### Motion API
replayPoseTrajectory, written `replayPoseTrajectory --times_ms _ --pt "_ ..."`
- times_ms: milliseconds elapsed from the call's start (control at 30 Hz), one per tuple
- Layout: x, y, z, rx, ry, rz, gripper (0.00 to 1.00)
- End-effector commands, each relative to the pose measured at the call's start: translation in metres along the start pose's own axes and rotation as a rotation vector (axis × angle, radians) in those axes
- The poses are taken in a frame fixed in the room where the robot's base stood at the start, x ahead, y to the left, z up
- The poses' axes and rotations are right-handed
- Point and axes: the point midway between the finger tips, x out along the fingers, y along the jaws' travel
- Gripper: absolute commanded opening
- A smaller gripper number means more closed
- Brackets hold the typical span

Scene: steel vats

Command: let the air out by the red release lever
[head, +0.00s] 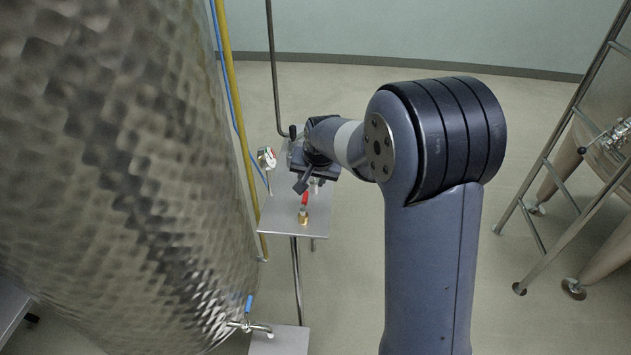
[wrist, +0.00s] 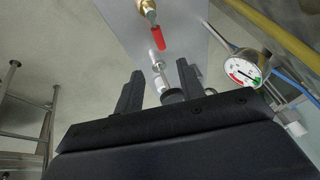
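The red release lever (head: 305,198) stands on a brass valve (head: 304,216) on a small steel shelf plate (head: 275,217) beside the vat. In the wrist view the red lever (wrist: 158,38) shows beyond my fingertips, with the brass fitting (wrist: 145,6) at the top edge. My gripper (head: 310,184) is over the far part of the plate, behind the lever in the head view. In the wrist view my gripper (wrist: 160,70) has its fingers apart, and neither touches the lever. A slim metal fitting with a dark round part (wrist: 172,97) shows between the fingers, apparently not gripped.
A pressure gauge (head: 267,158) stands by the plate's left edge; its dial (wrist: 246,71) shows at right in the wrist view. The large steel vat (head: 110,170) fills the left, with a yellow pipe (head: 236,115) alongside. A blue-handled tap (head: 248,318) is lower down.

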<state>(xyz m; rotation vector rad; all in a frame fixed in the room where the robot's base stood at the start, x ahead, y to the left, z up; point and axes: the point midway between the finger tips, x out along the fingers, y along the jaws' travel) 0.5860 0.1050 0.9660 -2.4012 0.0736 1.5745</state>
Motion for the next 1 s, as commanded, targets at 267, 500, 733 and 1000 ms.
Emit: replayPoseTrajectory --times_ms 267,500,733,1000 --pt "0.028 -0.001 0.0 0.001 -0.003 0.001 0.37" --pt "0.068 -0.001 0.0 0.001 -0.004 0.001 0.37" --pt "0.097 -0.001 0.0 0.0 -0.001 0.0 0.37" --pt "0.108 -0.001 0.0 0.0 -0.001 0.0 0.37"
